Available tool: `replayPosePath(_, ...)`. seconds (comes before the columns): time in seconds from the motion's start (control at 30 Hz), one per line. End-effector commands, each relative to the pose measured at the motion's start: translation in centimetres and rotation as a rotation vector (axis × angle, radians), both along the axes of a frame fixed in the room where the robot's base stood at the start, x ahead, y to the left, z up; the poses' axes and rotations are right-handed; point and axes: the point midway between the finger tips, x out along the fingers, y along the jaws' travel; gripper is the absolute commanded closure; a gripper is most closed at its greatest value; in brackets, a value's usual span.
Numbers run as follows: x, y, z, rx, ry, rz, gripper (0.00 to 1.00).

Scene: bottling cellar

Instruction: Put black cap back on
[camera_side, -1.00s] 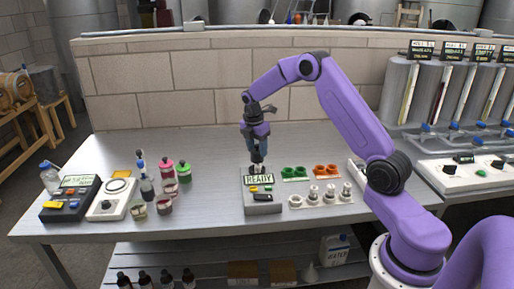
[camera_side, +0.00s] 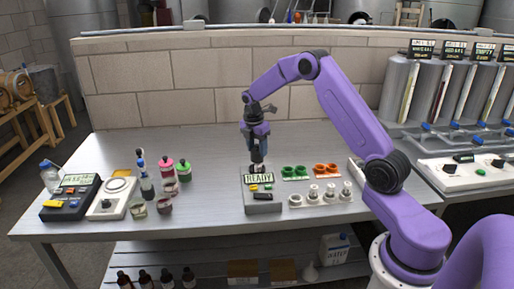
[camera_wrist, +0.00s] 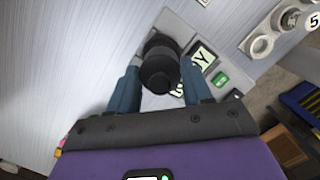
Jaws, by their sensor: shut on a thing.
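The black cap (camera_wrist: 160,72) is round and dark, with a narrower knob on top. It sits between the two blue fingers of my gripper (camera_wrist: 160,80) in the wrist view. My gripper (camera_side: 258,160) is shut on it, pointing down at the back of a grey meter (camera_side: 263,207) with a READY display. The cap overlaps the meter's top and part of the display in the wrist view. Whether the cap is seated on the meter or just above it, I cannot tell. The opening under it is hidden.
Bottles, jars and a balance (camera_side: 113,198) stand at the left. The bench between is clear.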

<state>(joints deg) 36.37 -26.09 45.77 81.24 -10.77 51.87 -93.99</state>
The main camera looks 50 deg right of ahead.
Motion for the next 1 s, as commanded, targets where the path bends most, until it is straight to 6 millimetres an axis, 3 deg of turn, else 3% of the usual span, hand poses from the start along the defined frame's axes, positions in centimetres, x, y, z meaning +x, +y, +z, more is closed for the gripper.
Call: replayPosePath(1.0,0.0,0.0,-1.8,0.000,0.001,-0.001,0.80)
